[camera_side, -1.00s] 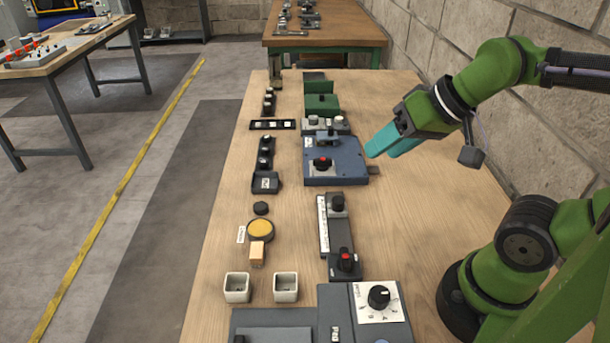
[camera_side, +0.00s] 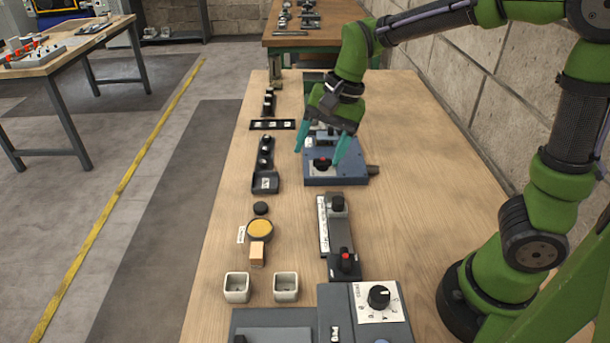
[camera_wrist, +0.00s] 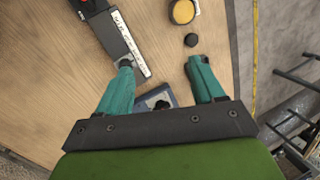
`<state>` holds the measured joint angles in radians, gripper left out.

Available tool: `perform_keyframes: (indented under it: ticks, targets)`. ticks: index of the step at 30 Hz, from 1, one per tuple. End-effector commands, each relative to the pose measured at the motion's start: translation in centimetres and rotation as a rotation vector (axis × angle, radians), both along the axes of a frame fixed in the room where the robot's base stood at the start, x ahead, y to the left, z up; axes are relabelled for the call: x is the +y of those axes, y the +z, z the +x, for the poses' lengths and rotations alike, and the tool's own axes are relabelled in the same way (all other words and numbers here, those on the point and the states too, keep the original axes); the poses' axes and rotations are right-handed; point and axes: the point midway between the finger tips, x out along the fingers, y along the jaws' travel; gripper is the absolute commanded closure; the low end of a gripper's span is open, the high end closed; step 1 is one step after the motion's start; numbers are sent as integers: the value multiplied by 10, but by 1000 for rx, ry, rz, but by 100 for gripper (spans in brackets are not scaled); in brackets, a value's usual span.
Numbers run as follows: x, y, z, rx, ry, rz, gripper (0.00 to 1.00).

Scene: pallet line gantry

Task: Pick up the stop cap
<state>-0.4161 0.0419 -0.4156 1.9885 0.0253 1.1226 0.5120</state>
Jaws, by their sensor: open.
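No label marks the stop cap, so I cannot tell which part it is. A red-topped black knob (camera_side: 322,163) is on the blue box (camera_side: 350,178). A second red-topped knob (camera_side: 345,258) is on the nearer dark unit. A loose black round cap (camera_side: 261,208) lies on the bench behind the yellow disc (camera_side: 260,229); the cap also shows in the wrist view (camera_wrist: 191,40). My gripper (camera_side: 317,159) is open and empty, its teal fingers pointing down above the blue box. In the wrist view its fingers (camera_wrist: 160,62) are wide apart, with bare wood between the tips.
A slim unit with a pale scale strip (camera_side: 322,226) stands nearer. Two small white cups (camera_side: 237,287) and a wooden block (camera_side: 257,254) are at the front left. Black holders with knobs (camera_side: 265,165) line the left side. The bench's right side is clear.

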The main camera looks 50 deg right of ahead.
Motion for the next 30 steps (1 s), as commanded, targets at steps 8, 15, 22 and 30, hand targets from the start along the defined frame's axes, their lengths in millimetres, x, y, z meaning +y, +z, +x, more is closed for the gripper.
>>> perform_keyframes:
  ticks: [8, 15, 22, 30]
  targets:
    - [16, -40, 87, 273, -803, -82, 32]
    - [45, -39, 131, 292, -1531, -89, 32]
    - [59, -21, 134, 358, -1939, 10, 32]
    - [60, -49, 132, 371, -2012, 14, 32]
